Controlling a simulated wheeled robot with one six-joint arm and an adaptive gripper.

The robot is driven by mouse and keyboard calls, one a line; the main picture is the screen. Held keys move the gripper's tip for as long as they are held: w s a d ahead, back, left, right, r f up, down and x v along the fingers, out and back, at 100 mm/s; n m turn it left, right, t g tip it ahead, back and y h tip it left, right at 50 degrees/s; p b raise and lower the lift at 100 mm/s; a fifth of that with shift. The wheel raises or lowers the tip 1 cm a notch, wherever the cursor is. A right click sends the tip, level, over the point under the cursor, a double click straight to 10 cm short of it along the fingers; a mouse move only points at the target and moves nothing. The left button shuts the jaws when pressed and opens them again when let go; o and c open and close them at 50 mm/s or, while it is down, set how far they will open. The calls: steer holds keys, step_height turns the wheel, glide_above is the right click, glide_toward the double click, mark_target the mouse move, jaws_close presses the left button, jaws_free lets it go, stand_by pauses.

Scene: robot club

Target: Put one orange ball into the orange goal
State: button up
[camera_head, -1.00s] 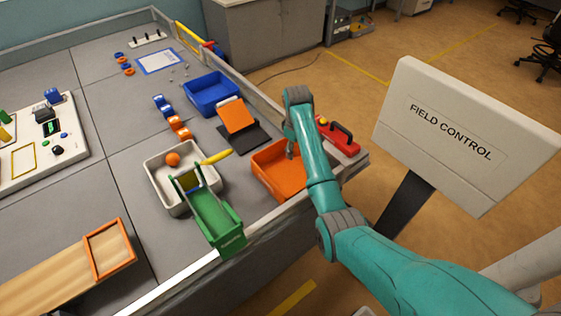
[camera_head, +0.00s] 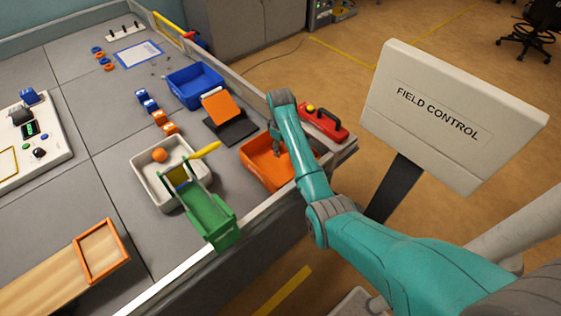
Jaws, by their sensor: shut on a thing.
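The orange goal (camera_head: 253,171) is an open orange bin at the table's near right edge. My gripper (camera_head: 277,154) points down over its inside, partly behind my teal forearm. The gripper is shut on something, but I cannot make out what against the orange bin. An orange ball (camera_head: 159,155) lies in the white tray (camera_head: 146,187) left of the goal.
A green ramp (camera_head: 208,213) with a yellow lever (camera_head: 204,151) stands at the tray. A black stand with an orange plate (camera_head: 223,105) and a blue bin (camera_head: 196,87) are behind the goal. A table wall runs along the near edge.

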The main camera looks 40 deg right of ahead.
steer(key=o, duration=1.2)
steer(key=r, duration=1.1)
steer(key=shift+a, duration=0.2)
steer(key=shift+r, duration=0.5)
steer(key=shift+s, duration=0.15)
